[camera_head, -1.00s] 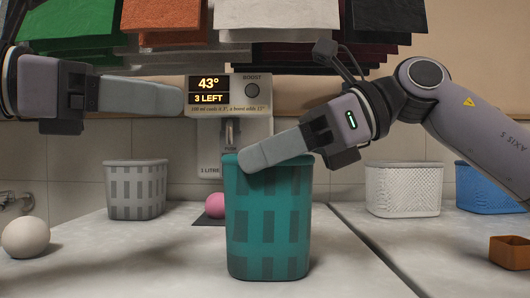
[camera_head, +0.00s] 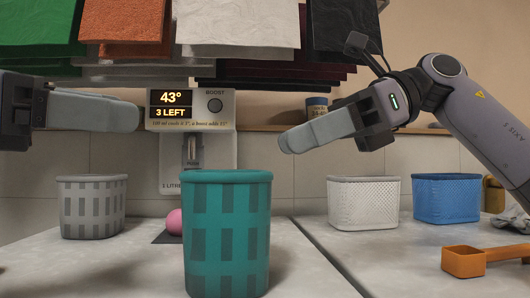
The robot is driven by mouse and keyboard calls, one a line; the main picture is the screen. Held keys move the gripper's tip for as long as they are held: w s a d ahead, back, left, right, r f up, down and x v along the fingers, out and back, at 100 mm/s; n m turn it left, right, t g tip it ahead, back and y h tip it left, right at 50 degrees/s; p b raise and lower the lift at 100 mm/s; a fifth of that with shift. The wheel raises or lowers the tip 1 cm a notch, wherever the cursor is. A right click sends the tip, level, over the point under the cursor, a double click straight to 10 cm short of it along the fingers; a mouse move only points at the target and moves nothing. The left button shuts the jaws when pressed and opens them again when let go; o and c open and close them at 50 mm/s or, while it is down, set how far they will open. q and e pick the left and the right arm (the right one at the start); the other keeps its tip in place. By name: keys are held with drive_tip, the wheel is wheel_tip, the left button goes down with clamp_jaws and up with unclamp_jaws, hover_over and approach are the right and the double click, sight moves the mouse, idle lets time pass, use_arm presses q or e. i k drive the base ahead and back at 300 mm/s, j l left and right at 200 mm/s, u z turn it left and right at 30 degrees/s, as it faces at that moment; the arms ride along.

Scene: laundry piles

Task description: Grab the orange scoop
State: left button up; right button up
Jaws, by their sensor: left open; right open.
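The orange scoop (camera_head: 466,262) lies on the counter at the lower right, with its square cup to the left and its handle running to the right edge of the picture. My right gripper (camera_head: 286,143) is open and empty, above and to the right of the teal basket, well up and left of the scoop. My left gripper (camera_head: 138,118) is open and empty at the left, in front of the wall, beside the display unit. Both grippers are seen side-on, so the gap between the fingers is hidden.
A teal basket (camera_head: 227,235) stands front centre. A grey basket (camera_head: 92,207), a white basket (camera_head: 362,203) and a blue basket (camera_head: 447,199) stand behind. A pink ball (camera_head: 174,221) sits behind the teal basket. Folded cloths (camera_head: 240,24) hang above. The counter left of the scoop is clear.

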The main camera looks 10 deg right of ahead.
sight(462, 261)
drive_tip(key=k+j, duration=0.3)
drive_tip(key=k, duration=0.15)
drive_tip(key=k+j, duration=0.3)
drive_tip(key=k, duration=0.15)
drive_tip(key=k+j, duration=0.3)
drive_tip(key=k, duration=0.2)
